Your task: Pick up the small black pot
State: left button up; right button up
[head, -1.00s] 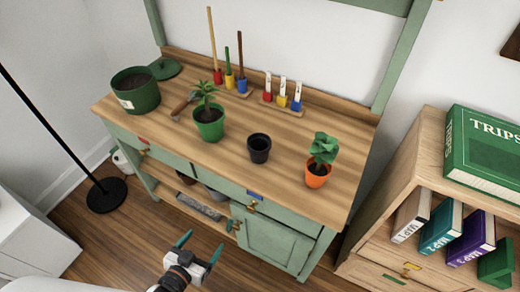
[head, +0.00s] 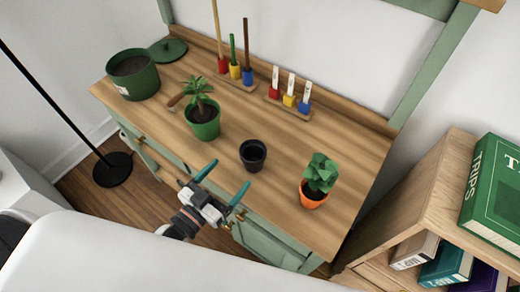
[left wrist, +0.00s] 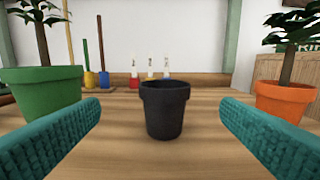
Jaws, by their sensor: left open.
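The small black pot (head: 253,155) stands upright and empty on the wooden bench top, between a green potted plant and an orange potted plant. My left gripper (head: 222,182) is open at the front edge of the bench, with its teal fingers pointing towards the pot. In the left wrist view the black pot (left wrist: 165,110) stands ahead, centred between the two open fingers (left wrist: 160,135) and apart from both. My right gripper is not in view.
The green pot with a plant (head: 203,121) stands left of the black pot, the orange pot with a plant (head: 315,190) right. A large green pot (head: 134,77) is at the far left. Coloured tool holders (head: 288,101) line the back. A bookcase (head: 420,200) stands at right.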

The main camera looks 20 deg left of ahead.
pick_arm(q)
send_near(261, 144)
jog(key=shift+w+a+r+p, duration=0.1)
jog(key=shift+w+p, duration=0.05)
jog(key=shift+w, duration=0.2)
jog(key=shift+w+a+r+p, duration=0.1)
jog(key=shift+w+r+p, duration=0.05)
jog(key=shift+w, duration=0.2)
jog(key=x, duration=0.5)
jog(key=shift+s+d+f+p, duration=0.15)
jog(key=shift+d+f+p, duration=0.1)
jog(key=shift+d+p, duration=0.15)
jog(key=shift+w+f, duration=0.1)
jog(key=shift+w, duration=0.25)
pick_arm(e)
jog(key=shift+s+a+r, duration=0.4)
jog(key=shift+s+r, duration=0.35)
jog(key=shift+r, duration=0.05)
pick_arm(q)
jog(key=c, duration=1.1)
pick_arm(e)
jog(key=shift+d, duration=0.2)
